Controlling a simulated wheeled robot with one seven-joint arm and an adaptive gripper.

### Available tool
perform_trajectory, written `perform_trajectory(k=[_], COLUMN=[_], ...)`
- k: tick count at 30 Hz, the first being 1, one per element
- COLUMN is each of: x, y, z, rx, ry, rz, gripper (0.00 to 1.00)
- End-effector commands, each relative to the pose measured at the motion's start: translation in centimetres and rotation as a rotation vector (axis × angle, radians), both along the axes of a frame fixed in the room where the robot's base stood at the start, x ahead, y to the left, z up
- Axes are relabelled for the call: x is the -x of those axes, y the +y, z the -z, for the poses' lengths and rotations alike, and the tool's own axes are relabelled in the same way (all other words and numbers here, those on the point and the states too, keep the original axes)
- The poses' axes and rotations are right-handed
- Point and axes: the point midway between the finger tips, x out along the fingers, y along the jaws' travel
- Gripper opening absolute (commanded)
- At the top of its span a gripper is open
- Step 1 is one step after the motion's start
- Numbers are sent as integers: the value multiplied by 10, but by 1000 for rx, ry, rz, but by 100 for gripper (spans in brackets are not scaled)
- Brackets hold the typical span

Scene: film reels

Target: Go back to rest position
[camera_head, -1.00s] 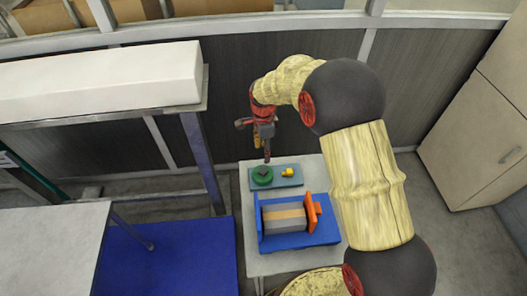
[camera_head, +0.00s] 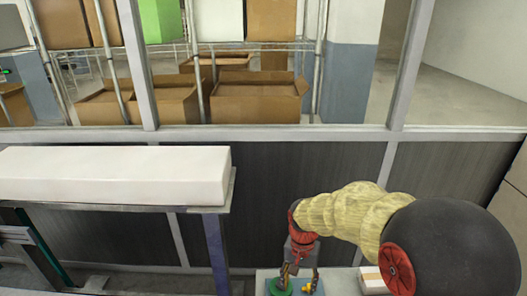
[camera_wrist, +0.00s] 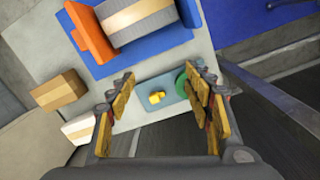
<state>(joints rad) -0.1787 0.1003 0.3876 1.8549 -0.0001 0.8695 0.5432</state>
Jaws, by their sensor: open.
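My gripper (camera_head: 300,272) hangs above the small table at the bottom of the head view, with its fingers apart and nothing between them. In the wrist view my gripper (camera_wrist: 160,88) is spread wide. Between and beyond the fingers lies a blue-grey plate (camera_wrist: 149,84) with a green disc (camera_wrist: 181,83) and a small yellow piece (camera_wrist: 157,97). The right finger partly covers the disc. The green disc (camera_head: 280,287) and yellow piece (camera_head: 307,288) show at the head view's bottom edge. A blue holder (camera_wrist: 150,53) with an orange end piece (camera_wrist: 88,36) carries a grey-and-tan block (camera_wrist: 140,20).
A cardboard box (camera_wrist: 59,91) and a pale box (camera_wrist: 78,129) sit near the plate in the wrist view. A long white block (camera_head: 115,176) lies on a raised bench at left. A dark panelled wall (camera_head: 275,175) stands behind my arm.

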Motion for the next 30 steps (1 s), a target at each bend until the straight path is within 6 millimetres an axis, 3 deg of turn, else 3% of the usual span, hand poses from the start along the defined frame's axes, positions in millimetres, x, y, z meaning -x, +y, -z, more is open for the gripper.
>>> perform_trajectory(k=[6, 18, 24, 30], x=[58, 153, 186, 196], y=[-25, -60, -72, -80], z=[-54, -109, -127, -150], rx=[-22, 4, 32, 57], ry=[-81, -284, -415, -530], rz=[-251, -442, -407, -378], gripper=[51, 51, 51, 51])
